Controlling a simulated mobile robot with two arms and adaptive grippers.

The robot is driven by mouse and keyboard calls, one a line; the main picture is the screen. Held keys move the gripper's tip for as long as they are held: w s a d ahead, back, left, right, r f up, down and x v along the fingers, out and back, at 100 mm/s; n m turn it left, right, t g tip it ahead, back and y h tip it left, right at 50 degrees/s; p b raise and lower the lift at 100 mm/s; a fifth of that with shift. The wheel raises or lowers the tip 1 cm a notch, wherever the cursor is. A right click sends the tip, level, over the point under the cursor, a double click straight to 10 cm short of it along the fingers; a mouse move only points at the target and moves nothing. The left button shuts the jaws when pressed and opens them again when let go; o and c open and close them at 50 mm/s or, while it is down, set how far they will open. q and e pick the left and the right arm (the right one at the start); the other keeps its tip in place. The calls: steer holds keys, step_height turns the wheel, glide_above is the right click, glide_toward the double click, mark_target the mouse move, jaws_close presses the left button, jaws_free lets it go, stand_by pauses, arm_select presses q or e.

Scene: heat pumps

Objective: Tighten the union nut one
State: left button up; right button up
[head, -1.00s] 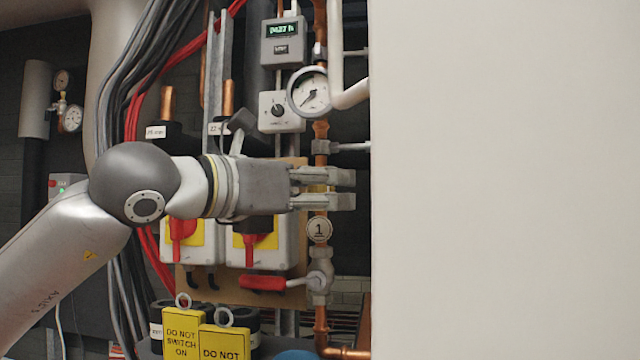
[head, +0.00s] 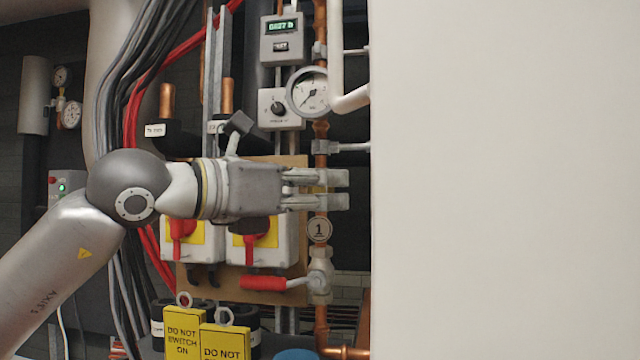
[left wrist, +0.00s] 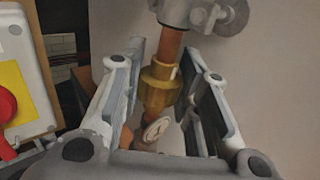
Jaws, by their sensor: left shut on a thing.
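The union nut is a brass hex nut (left wrist: 158,88) on a vertical copper pipe, above a round tag marked 1 (head: 319,230). In the left wrist view it sits between my two fingers. My left gripper (head: 320,189) reaches in from the left, level, and is shut on the nut just above the tag. In the head view the fingers hide most of the nut. The tag also shows in the left wrist view (left wrist: 156,128), below the nut. My right gripper is in neither view.
A valve with a red lever (head: 264,283) is below the tag. A pressure gauge (head: 307,92) and a white pipe are above. Two red-handled switches (head: 262,238) sit behind my gripper. A large pale panel (head: 500,180) fills the right, close to the fingertips.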

arm_select(q)
steer(key=m+g+h+p, duration=0.1)
steer(key=g+p, duration=0.1)
steer(key=m+g+h+p, duration=0.1)
steer(key=m+g+p, duration=0.1)
steer(key=m+g+h+p, duration=0.1)
steer(key=g+p, duration=0.1)
steer(key=shift+w+r, duration=0.1)
steer(key=shift+r, duration=0.25)
steer(key=shift+f+m+g+h+p, duration=0.15)
steer(key=shift+m+g+h+p, duration=0.25)
steer(key=shift+m+g+p, duration=1.2)
steer(key=shift+g+b, duration=0.4)
steer(key=o, duration=1)
steer(key=shift+f, duration=0.15)
steer(key=shift+a, duration=0.2)
steer(key=a, duration=1.1)
steer(key=shift+s+a, duration=0.35)
